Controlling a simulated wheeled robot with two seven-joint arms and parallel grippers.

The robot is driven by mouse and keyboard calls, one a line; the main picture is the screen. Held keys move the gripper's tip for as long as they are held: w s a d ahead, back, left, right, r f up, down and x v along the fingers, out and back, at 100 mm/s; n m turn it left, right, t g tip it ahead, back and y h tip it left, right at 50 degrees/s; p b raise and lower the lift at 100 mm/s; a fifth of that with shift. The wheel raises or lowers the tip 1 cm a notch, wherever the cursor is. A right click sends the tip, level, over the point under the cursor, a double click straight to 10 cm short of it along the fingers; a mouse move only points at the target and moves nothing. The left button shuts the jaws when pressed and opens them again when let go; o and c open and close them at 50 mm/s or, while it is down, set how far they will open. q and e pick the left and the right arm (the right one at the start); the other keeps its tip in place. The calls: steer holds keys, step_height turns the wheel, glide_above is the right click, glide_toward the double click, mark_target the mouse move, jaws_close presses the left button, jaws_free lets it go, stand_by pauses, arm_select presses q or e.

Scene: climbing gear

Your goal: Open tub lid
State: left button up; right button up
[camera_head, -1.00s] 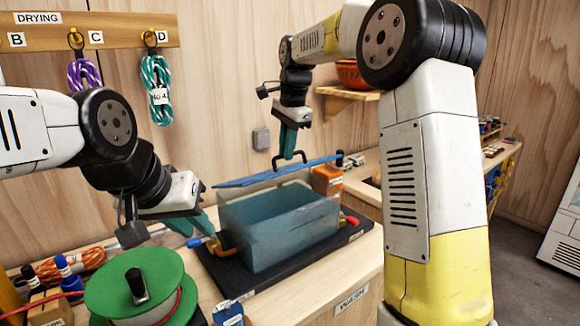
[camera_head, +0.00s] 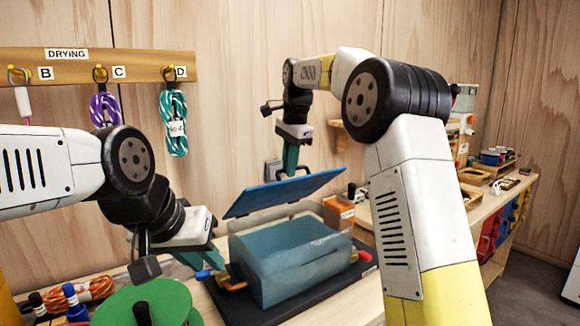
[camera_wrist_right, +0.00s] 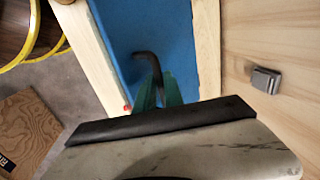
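The blue tub (camera_head: 297,265) sits on a black base. Its flat blue lid (camera_head: 270,197) is raised and tilted above it, leaving a gap at the front. My right gripper (camera_head: 290,168) points down at the lid's black handle. In the right wrist view the green fingers of my right gripper (camera_wrist_right: 158,92) are close together on the black handle (camera_wrist_right: 146,62), with the blue lid behind. My left gripper (camera_head: 196,262) is low at the tub's left side, by a lever with a blue end (camera_head: 204,275); its finger gap is not clear.
A green spool (camera_head: 150,300) stands at the front left. An orange block (camera_head: 338,212) stands behind the tub's right end. Coiled ropes (camera_head: 173,122) hang from the drying rack (camera_head: 120,66) on the wall. A wall box (camera_wrist_right: 265,80) shows near the right gripper.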

steer(key=o, duration=0.3)
steer(key=shift+w+a+f, duration=0.1)
steer(key=shift+a+f, duration=0.1)
steer(key=shift+d+r, duration=0.1)
steer(key=shift+r, duration=0.05)
steer(key=r, duration=0.2)
steer(key=s+r, duration=0.1)
steer(key=r, duration=0.4)
steer(key=shift+s+d+r, duration=0.15)
steer(key=shift+d+r, duration=0.15)
steer(key=shift+d, duration=0.1)
